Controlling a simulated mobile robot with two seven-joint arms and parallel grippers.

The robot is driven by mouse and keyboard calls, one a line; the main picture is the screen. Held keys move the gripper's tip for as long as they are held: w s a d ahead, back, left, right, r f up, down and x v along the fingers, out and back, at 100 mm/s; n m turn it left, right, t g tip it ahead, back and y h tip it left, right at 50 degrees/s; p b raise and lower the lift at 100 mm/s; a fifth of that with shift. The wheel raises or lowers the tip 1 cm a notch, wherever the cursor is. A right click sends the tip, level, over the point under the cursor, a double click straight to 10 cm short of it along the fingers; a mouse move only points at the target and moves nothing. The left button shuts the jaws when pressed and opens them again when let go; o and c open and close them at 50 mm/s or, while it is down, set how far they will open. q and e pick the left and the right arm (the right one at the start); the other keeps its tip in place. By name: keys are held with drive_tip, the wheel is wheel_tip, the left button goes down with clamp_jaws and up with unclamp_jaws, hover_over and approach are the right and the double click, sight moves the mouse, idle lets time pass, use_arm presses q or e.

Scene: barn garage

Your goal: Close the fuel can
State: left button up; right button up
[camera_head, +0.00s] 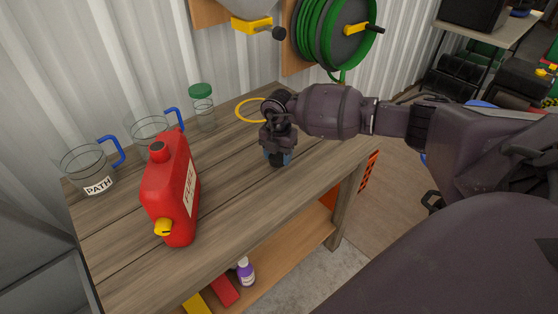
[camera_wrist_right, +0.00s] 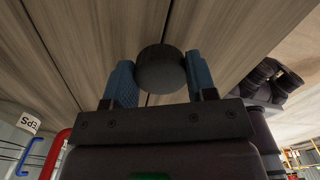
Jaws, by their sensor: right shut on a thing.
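The red fuel can (camera_head: 178,200) stands upright on the wooden workbench (camera_head: 225,215), left of my right gripper. My right gripper (camera_head: 278,156) points down over the bench, apart from the can. In the right wrist view its blue fingers (camera_wrist_right: 160,78) are shut on a round black cap (camera_wrist_right: 160,68). My left gripper is not in view.
Clear jugs with blue handles (camera_head: 88,170) (camera_head: 150,133) and a green-lidded jar (camera_head: 203,108) stand behind the can. A yellow ring (camera_head: 240,104) is near my right wrist. A green hose reel (camera_head: 335,35) hangs above. Bare bench lies between can and gripper.

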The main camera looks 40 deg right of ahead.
sight(278, 155)
wheel_tip(278, 155, up, 17)
drive_tip(key=p, duration=0.2)
drive_tip(key=shift+r, duration=0.1)
